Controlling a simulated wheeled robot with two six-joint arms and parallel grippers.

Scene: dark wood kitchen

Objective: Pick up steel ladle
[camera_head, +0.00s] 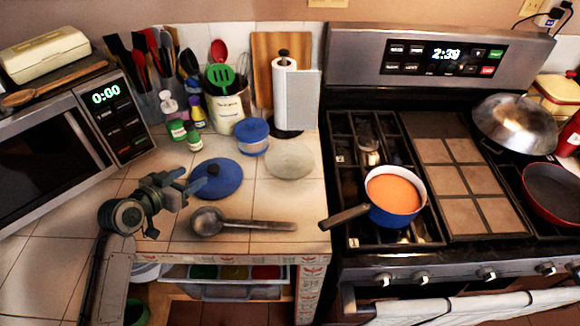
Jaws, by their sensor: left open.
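The steel ladle (238,223) lies on the tiled counter near its front edge. Its round bowl is at the left and its straight handle points right toward the stove. My left gripper (192,186) is open and empty. In the picture it is above and left of the ladle's bowl, close to the blue lid, and its height over the counter is hard to judge. My right gripper does not show.
A blue lid (222,178) lies just behind the ladle, with a pale round plate (290,160) and blue-lidded jar (252,136) further back. A blue pot (397,208) of orange soup sits on the stove, its handle reaching toward the counter. A microwave (60,150) stands left.

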